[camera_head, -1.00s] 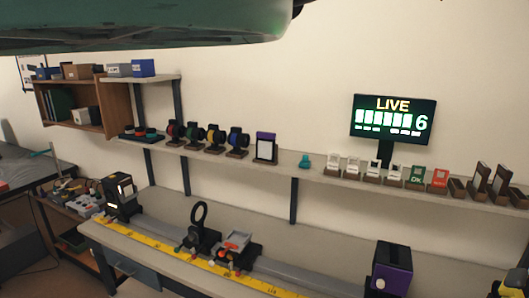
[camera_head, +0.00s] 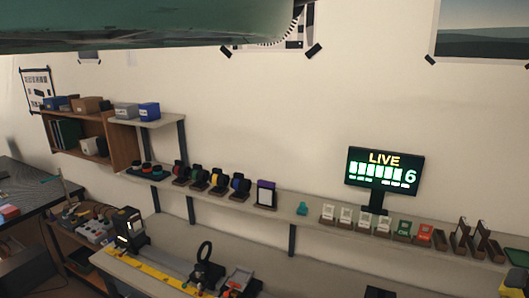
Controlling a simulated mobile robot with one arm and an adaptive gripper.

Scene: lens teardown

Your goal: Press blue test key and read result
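A black display (camera_head: 384,173) stands above the shelf at the right. It reads "LIVE" in yellow over a row of green blocks and a green 6; the small text below is unreadable. I cannot tell whether any of these is the blue test key. My gripper is not in view; only a green part of my own body shows along the top edge.
Below, a bench holds a yellow ruler rail (camera_head: 160,279) with black devices (camera_head: 130,228). A wooden cabinet (camera_head: 124,146) hangs at the left.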

